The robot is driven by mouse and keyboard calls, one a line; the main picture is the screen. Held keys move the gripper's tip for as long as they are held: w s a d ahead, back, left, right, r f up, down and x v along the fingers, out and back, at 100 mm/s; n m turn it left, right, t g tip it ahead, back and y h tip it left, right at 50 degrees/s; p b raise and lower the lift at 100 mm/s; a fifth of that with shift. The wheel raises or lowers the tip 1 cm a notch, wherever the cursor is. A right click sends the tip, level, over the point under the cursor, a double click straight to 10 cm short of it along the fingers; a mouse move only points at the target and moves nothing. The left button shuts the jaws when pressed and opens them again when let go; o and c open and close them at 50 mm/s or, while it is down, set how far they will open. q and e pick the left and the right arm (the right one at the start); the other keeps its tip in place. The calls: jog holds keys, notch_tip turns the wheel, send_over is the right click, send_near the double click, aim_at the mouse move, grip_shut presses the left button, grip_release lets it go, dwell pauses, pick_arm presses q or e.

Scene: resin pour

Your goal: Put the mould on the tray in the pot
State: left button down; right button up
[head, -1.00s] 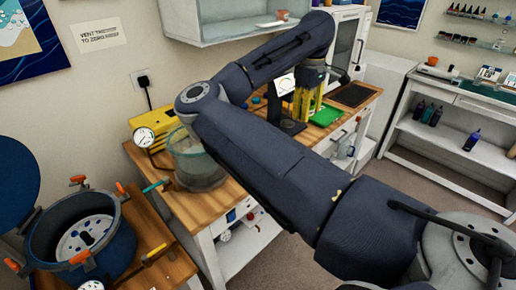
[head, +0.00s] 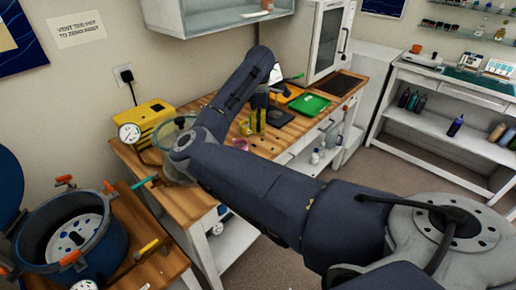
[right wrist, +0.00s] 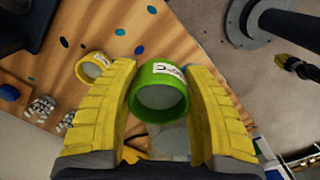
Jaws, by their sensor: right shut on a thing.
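My right gripper (head: 254,122) hangs above the wooden bench, left of the green tray (head: 310,104). In the right wrist view its yellow fingers (right wrist: 165,100) are shut on a green round mould (right wrist: 160,94) with a white label and a greyish inside. I cannot make the mould out in the head view. The blue pot (head: 70,232) stands open at the lower left, with orange clamps and a pale perforated plate inside. The gripper is well to the right of the pot. My left gripper is not in view.
A yellow machine (head: 150,121) with a gauge and a clear round vessel, partly behind my arm, stand on the bench between gripper and pot. A yellow round cup (right wrist: 92,66) and small coloured spots show on the wood. The pot's blue lid (head: 10,190) stands raised.

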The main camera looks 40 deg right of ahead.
aim_at(259, 152)
notch_tip(259, 152, down, 12)
jog(key=shift+r, duration=0.2)
dwell(0.4)
jog(key=shift+f, duration=0.1)
jog(key=o, duration=1.2)
notch_tip(259, 152, up, 11)
jog(key=shift+r, duration=0.1)
jog(key=shift+o, duration=0.7)
jog(key=shift+s+r, duration=0.1)
jog(key=shift+r, duration=0.45)
